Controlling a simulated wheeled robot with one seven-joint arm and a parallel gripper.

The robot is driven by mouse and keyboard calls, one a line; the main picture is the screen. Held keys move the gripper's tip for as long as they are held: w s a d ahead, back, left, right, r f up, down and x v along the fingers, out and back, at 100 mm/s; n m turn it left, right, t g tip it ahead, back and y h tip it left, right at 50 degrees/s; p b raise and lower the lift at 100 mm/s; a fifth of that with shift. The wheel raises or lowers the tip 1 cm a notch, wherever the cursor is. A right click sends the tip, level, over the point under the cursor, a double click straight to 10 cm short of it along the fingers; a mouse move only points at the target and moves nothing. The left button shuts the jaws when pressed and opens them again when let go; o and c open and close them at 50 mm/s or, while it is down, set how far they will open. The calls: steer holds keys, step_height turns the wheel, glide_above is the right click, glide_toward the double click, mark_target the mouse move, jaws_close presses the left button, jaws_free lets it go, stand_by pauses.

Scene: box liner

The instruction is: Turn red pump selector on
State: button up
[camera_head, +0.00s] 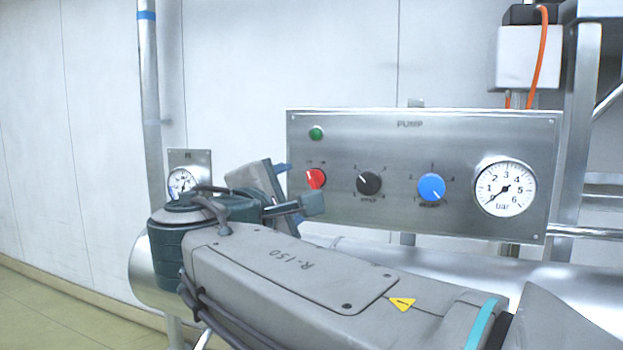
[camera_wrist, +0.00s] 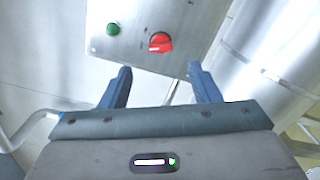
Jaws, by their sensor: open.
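The red pump selector (camera_head: 316,178) is a rotary knob at the left of the steel pump panel (camera_head: 400,145), below a green lamp or button (camera_head: 316,133). In the wrist view the red selector (camera_wrist: 160,43) lies ahead of the fingertips, roughly midway between them. My gripper (camera_wrist: 158,72) is open, its two blue fingers apart and empty, short of the selector. In the head view my gripper (camera_head: 284,168) is partly hidden by my arm, with a blue fingertip close to the red selector. I cannot read the marks around the selector.
A black knob (camera_head: 369,184), a blue knob (camera_head: 431,187) and a bar gauge (camera_head: 505,188) sit to the right on the panel. A steel pipe (camera_head: 149,90) stands left. A large steel cylinder (camera_wrist: 255,50) shows right in the wrist view.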

mark_target(313, 181)
steer(key=p+x, duration=0.1)
steer(key=x, duration=0.8)
steer(key=shift+f+p, duration=0.1)
steer(key=shift+p, duration=0.25)
steer(key=c, duration=1)
